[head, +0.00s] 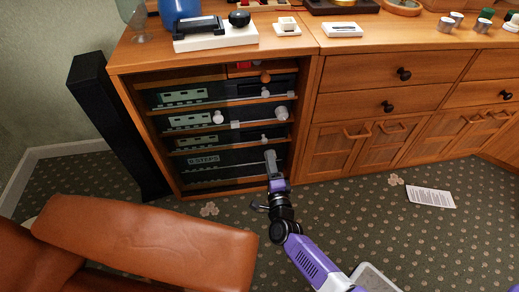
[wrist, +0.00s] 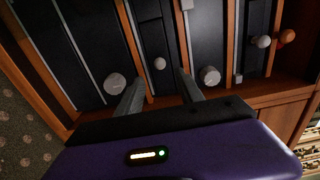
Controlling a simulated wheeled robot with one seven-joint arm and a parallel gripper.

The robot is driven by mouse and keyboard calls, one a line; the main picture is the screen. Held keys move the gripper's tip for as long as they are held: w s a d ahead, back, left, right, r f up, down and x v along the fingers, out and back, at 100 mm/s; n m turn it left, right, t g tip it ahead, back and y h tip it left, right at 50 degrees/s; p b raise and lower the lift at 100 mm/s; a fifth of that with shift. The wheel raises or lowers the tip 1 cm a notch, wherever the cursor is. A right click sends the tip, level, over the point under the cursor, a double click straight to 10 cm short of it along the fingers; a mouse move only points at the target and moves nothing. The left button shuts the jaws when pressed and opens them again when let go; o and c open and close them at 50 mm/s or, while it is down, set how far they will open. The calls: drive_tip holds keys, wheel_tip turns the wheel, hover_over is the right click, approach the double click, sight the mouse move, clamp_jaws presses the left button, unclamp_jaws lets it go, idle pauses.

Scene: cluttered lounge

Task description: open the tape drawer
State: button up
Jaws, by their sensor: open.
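A wooden hi-fi cabinet (head: 311,120) holds several stacked dark fronts with pale knobs. I cannot tell which one is the tape drawer; the small labels are unreadable. My gripper (head: 271,162) is in front of the cabinet's lower right part. In the wrist view my gripper (wrist: 158,85) is open and empty. A small pale knob (wrist: 159,63) lies between its fingers in the picture, apparently ahead of the tips. A larger round knob (wrist: 115,83) lies left of the fingers and another (wrist: 210,76) right of them. In the head view, my gripper partly covers the lowest front (head: 210,160).
A black tower speaker (head: 115,125) stands left of the cabinet. A brown leather seat (head: 150,245) fills the lower left. A wooden sideboard (head: 350,75) adjoins on the right. A paper sheet (head: 430,196) lies on the carpet. Small items stand on top.

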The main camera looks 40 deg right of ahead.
sight(265, 143)
drive_tip(key=b+x, duration=0.2)
drive_tip(key=x, duration=0.4)
drive_tip(key=shift+w+d+f+b, duration=0.1)
drive_tip(key=shift+w+b, duration=0.2)
drive_tip(key=shift+b, duration=0.05)
drive_tip(key=shift+w+d, duration=0.3)
drive_tip(key=shift+w, duration=0.1)
clamp_jaws()
idle(0.8)
